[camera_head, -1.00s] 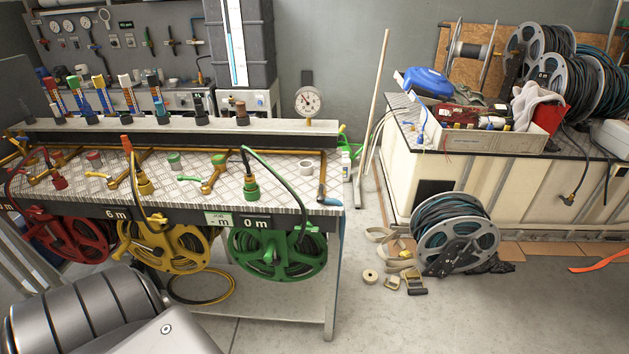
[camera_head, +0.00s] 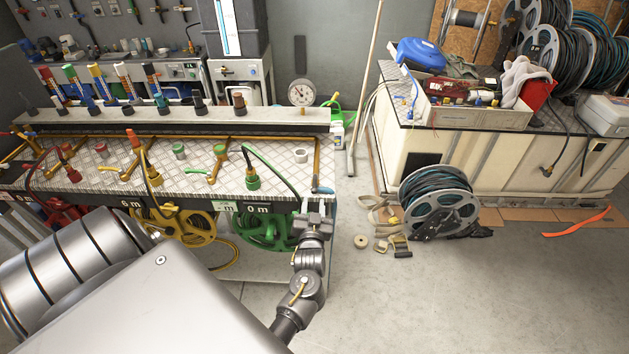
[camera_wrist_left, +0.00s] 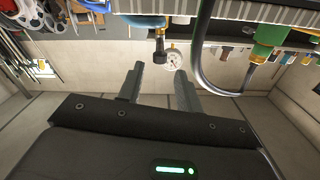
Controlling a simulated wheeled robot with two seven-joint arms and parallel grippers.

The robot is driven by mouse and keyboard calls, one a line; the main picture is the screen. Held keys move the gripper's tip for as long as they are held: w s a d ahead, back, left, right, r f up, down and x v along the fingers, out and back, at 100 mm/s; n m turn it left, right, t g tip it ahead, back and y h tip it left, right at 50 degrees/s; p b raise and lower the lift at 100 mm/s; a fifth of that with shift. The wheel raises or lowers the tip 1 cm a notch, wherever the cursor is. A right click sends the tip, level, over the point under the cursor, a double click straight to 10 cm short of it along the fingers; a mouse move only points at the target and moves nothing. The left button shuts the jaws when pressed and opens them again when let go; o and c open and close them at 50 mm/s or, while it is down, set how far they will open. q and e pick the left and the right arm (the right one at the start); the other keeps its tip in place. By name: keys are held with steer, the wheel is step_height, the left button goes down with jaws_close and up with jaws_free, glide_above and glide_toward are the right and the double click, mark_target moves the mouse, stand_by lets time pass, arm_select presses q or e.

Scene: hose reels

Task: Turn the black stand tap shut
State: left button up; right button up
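I cannot tell for certain which fitting is the black stand tap. Several dark-based fittings stand along the raised rail of the hose bench, among them a black one (camera_head: 199,103). My left gripper (camera_head: 317,200) is low at the bench's front right corner, near a blue-tipped part, with nothing visibly held. In the left wrist view its two fingers (camera_wrist_left: 158,80) are apart and empty. Beyond them show a dark, downward-hanging fitting (camera_wrist_left: 160,48) and the round gauge (camera_wrist_left: 173,60). My right gripper is not in view.
The tread-plate bench (camera_head: 215,180) carries red, yellow and green hose fittings. The green reel (camera_head: 268,232) hangs beneath, close to my left gripper. A black hose curves beside the fingers in the wrist view. A loose reel (camera_head: 440,205) stands right on open floor.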

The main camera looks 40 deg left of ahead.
mark_target(315, 181)
arm_select(q)
steer(key=b+x, duration=0.2)
steer(key=x, duration=0.2)
steer(key=b+x, duration=0.2)
steer(key=x, duration=0.2)
steer(key=shift+w+a+f, duration=0.25)
steer(key=shift+w, duration=0.05)
steer(key=shift+w+a+r+b, duration=0.2)
steer(key=shift+w+a+b, duration=0.3)
steer(key=shift+w, duration=0.1)
jaws_close()
